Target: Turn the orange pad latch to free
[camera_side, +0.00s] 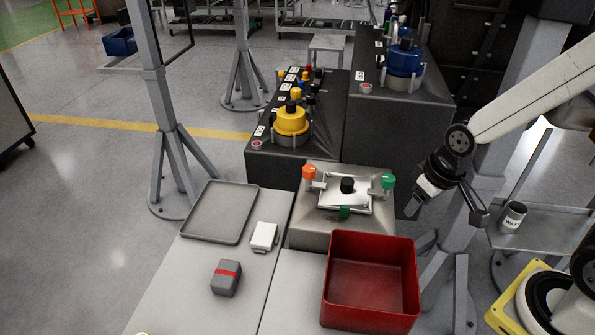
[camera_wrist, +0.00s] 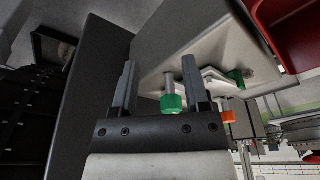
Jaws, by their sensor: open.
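The orange pad latch (camera_side: 309,173) stands at the left of a silver plate (camera_side: 330,194) with a black knob (camera_side: 347,185), on a grey block (camera_side: 300,230). A green latch (camera_side: 388,181) stands at the plate's right, and another green latch (camera_side: 344,212) at its front. My gripper (camera_side: 447,209) is open and empty, up and to the right of the block, apart from the latches. In the wrist view my gripper (camera_wrist: 157,72) shows a green latch (camera_wrist: 172,103) between its fingers in the picture; the orange latch (camera_wrist: 227,116) is to the right, partly hidden by the gripper body.
A red bin (camera_side: 413,270) stands in front of the block. A grey tray (camera_side: 250,212), a white item (camera_side: 264,237) and a red-banded grey box (camera_side: 226,279) are at left. Yellow (camera_side: 291,120) and blue (camera_side: 404,61) units stand behind on dark housings.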

